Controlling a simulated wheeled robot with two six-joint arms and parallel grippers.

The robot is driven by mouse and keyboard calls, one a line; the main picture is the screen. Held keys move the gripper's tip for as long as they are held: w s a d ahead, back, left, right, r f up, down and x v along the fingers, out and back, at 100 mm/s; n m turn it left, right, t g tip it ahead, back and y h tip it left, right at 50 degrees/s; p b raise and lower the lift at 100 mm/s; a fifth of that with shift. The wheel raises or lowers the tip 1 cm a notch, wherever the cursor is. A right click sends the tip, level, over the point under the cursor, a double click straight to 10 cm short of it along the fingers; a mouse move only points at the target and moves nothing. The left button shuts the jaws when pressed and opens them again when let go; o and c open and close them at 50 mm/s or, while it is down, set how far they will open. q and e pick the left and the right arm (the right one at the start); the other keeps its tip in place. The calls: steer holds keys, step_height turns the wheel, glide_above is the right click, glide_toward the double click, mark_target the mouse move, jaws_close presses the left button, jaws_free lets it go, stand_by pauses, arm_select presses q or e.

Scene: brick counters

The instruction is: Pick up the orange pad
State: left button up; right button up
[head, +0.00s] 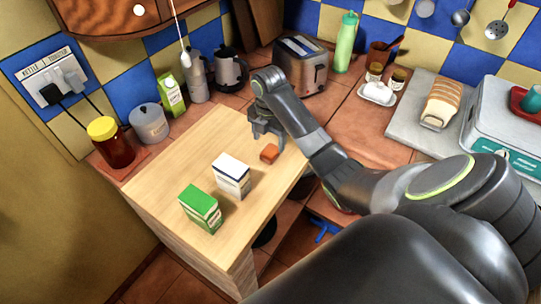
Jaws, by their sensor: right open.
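The orange pad (269,153) is a small orange block lying on the light wooden counter. My right gripper (266,138) is open, just behind and above the pad, with its fingers pointing down towards it. I cannot tell from this view whether a finger touches the pad. The pad shows in front of the fingers and does not look held. My left gripper is not in view.
A white carton (231,178) and a green carton (200,210) stand on the wooden counter, left of the pad. A jar with a yellow lid (112,143), a kettle (230,72) and a toaster (301,66) stand behind. The counter's right edge is close to the pad.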

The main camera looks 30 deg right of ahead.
mark_target(271, 150)
steer(key=shift+s+d+f, duration=0.1)
steer(key=shift+f, duration=1.15)
steer(key=shift+s+d+f, duration=0.1)
steer(key=shift+f, duration=1.15)
steer(key=c, duration=1.1)
